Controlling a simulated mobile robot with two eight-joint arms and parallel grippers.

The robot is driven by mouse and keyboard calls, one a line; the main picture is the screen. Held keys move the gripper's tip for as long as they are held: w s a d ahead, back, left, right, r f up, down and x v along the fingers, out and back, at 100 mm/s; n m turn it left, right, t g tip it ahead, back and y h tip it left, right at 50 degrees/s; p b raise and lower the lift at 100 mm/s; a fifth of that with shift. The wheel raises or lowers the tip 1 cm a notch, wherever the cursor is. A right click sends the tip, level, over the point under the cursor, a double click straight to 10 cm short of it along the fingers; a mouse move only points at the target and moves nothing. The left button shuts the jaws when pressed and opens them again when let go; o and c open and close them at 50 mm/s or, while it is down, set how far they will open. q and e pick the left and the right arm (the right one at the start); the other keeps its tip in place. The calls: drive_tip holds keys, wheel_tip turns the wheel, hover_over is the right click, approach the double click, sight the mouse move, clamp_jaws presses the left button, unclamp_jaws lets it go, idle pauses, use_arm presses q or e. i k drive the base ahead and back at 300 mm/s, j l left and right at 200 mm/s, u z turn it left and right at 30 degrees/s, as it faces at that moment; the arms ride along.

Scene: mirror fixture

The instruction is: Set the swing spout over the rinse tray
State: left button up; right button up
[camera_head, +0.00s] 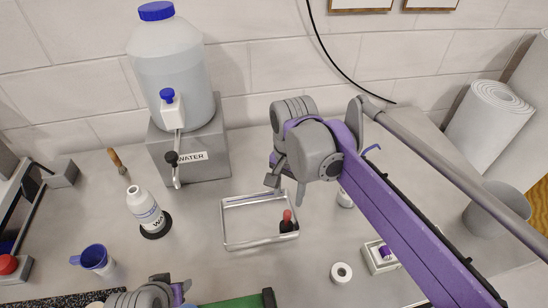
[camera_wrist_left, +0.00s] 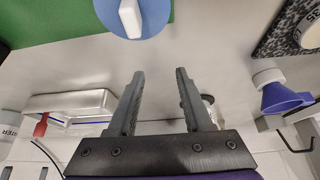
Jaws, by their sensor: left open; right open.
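The water dispenser (camera_head: 172,65) is a clear jug with a blue cap on a grey stand marked WATER. Its metal swing spout (camera_head: 177,178) hangs in front of the stand beside a black knob (camera_head: 171,158), left of the rinse tray and not over it. My right gripper (camera_head: 286,188) is open and empty above the tray's back right. My left gripper (camera_wrist_left: 160,75) is open and empty.
A white bottle (camera_head: 144,207) on a black disc stands left of the tray. Counter between bottle and tray is clear.

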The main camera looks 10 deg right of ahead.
sight(171, 156)
drive_tip(key=k+j, duration=0.35)
drive_tip(key=j, duration=0.15)
drive_tip(key=k+j, duration=0.35)
drive_tip(key=j, duration=0.2)
